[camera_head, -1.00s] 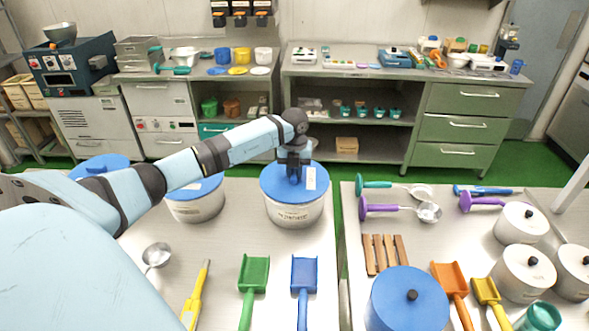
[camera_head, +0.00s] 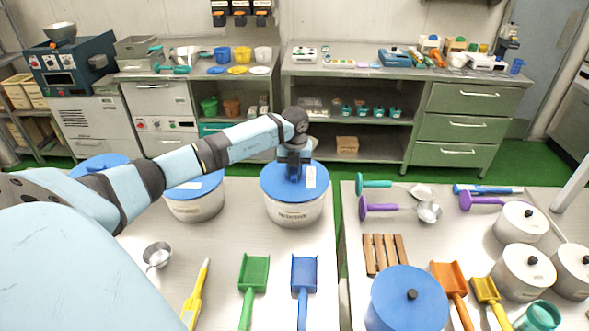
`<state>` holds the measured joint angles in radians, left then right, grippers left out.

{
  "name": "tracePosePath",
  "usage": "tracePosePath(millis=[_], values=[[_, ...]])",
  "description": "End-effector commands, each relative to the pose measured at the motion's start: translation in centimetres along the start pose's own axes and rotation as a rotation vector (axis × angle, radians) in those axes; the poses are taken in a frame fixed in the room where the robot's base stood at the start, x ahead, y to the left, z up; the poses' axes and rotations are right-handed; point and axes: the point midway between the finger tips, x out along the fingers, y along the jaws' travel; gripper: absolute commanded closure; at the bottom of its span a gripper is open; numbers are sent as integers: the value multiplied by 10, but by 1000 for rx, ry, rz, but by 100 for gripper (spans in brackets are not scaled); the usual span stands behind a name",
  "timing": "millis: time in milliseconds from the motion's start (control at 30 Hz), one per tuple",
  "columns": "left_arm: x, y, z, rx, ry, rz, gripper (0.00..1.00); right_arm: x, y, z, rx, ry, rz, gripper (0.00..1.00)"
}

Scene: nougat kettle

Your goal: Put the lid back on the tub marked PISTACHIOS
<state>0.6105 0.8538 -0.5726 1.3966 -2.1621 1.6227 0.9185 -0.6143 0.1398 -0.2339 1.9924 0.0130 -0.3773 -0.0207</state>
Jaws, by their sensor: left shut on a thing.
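A white tub (camera_head: 294,213) with a dark printed label stands near the back right of the left steel table; the label is too small to read surely. A blue lid (camera_head: 275,192) with a white sticker sits over its top; I cannot tell if it is fully seated. My left gripper (camera_head: 293,176) points down at the middle of this lid and is shut on it, hiding the knob. My right gripper is not in view.
Another white tub (camera_head: 196,207) with a blue lid stands to the left, partly behind my arm. A blue scoop (camera_head: 304,275), green scoop (camera_head: 253,275), yellow tool (camera_head: 199,290) and metal ladle (camera_head: 157,255) lie in front. A blue-lidded pot (camera_head: 408,305) stands on the right table.

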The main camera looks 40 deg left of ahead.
Motion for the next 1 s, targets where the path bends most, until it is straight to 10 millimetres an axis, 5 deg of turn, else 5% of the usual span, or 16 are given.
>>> tracePosePath(millis=[1000], values=[[5, 0, 0, 0, 0, -1, 100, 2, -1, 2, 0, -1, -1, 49]])
